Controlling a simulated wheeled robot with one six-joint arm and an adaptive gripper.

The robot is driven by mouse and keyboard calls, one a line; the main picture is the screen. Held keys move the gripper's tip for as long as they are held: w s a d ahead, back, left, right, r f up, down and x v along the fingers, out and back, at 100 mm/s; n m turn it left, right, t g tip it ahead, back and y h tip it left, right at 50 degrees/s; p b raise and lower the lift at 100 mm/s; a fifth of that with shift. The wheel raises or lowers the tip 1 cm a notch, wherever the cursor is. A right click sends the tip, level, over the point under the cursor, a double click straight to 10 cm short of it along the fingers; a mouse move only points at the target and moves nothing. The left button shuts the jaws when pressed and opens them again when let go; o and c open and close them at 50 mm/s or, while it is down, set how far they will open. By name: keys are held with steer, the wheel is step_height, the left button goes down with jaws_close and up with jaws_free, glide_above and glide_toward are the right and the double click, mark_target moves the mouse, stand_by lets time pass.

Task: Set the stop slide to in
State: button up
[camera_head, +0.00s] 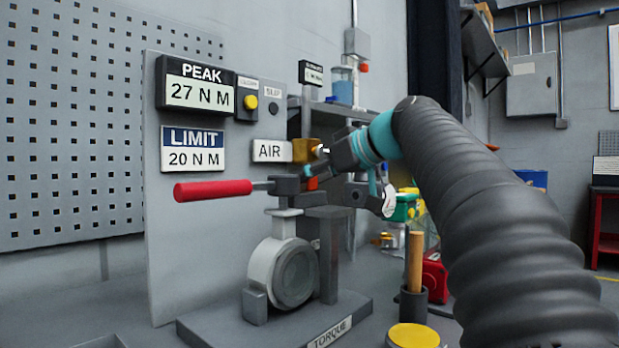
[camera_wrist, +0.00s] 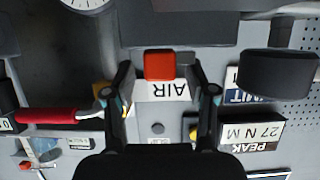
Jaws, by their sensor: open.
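An orange-red block (camera_head: 313,183), which may be the stop slide, sits on the grey valve fixture near the lever pivot. It shows more clearly in the wrist view (camera_wrist: 158,65), in front of the upside-down AIR label. My gripper (camera_head: 314,171) is open at the fixture, partly hidden by its own body in the head view. In the wrist view my fingers (camera_wrist: 160,78) stand on either side of the block, with gaps between. Contact is not visible. I cannot read any in or out marking.
A red-handled lever (camera_head: 212,190) reaches left from the fixture. The round grey valve body (camera_head: 287,272) stands below on the TORQUE base (camera_head: 330,335). A panel (camera_head: 165,265) with PEAK, LIMIT and AIR labels stands behind. A wooden-handled tool (camera_head: 415,262) stands right.

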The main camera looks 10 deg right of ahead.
steer(key=shift+w+a+f, duration=0.2)
steer(key=shift+w+a, duration=0.1)
steer(key=shift+w, duration=0.1)
jaws_close()
